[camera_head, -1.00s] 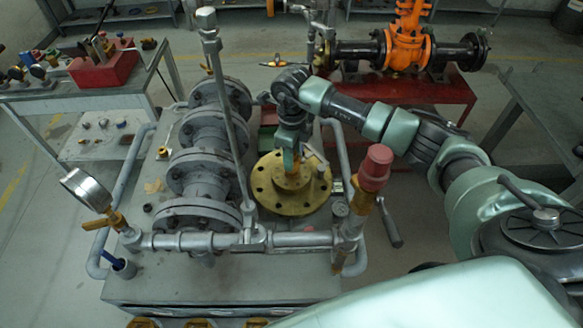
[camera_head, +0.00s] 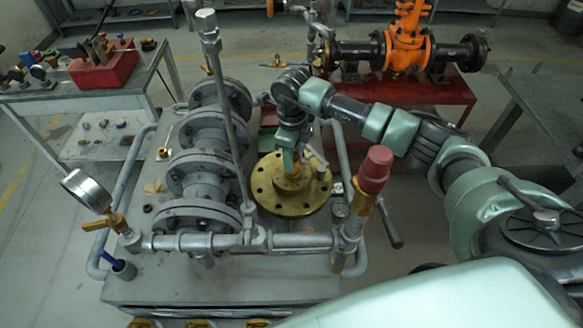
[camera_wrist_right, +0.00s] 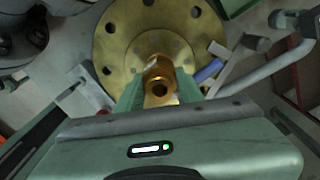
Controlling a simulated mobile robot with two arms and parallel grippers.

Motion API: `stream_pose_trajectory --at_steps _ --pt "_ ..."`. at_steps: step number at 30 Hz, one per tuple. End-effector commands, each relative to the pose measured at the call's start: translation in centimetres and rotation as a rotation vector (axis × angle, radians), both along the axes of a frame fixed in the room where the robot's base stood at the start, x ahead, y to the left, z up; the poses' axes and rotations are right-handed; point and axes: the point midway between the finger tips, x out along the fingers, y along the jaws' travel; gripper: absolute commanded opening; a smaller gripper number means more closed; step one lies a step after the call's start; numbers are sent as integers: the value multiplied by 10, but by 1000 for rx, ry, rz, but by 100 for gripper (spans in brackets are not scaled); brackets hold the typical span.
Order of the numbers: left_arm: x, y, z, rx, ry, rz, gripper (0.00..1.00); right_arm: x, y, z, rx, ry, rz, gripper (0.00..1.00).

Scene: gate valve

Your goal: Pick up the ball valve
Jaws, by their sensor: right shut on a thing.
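The ball valve (camera_wrist_right: 160,80) is a small brass fitting with an open round end facing the camera in the right wrist view. A blue piece (camera_wrist_right: 208,71), perhaps its handle, shows to its right. My right gripper (camera_wrist_right: 160,90) is shut on the ball valve, with a green finger on each side. In the head view my right gripper (camera_head: 290,160) points down over the round brass flange (camera_head: 268,198), and the valve is mostly hidden by it. I cannot tell whether the valve touches the flange. My left gripper is not in view.
Grey flanged pipework (camera_head: 200,175) stands left of the gripper, with a tall vertical pipe (camera_head: 220,80) close by. A front pipe carries a pressure gauge (camera_head: 86,190) and a red-capped fitting (camera_head: 374,168). A grey rail borders the table (camera_head: 220,287).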

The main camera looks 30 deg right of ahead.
Motion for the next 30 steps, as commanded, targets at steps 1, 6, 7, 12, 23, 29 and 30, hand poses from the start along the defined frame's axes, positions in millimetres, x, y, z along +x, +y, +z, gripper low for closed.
stream_pose_trajectory --at_steps 1,6,7,12,23,29,30 --pt "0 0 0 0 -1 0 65 0 0 0 0 1 1 0" --pt "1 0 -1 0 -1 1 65 0 0 1 1 1 1 0" --pt "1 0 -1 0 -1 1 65 0 0 3 1 0 1 0" --pt "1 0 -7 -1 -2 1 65 2 0 17 0 -5 1 0" --pt "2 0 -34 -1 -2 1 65 3 0 104 1 -11 1 0" --pt "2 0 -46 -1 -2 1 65 2 0 157 0 -9 1 0" --pt "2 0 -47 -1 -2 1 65 2 0 166 0 -8 0 0"
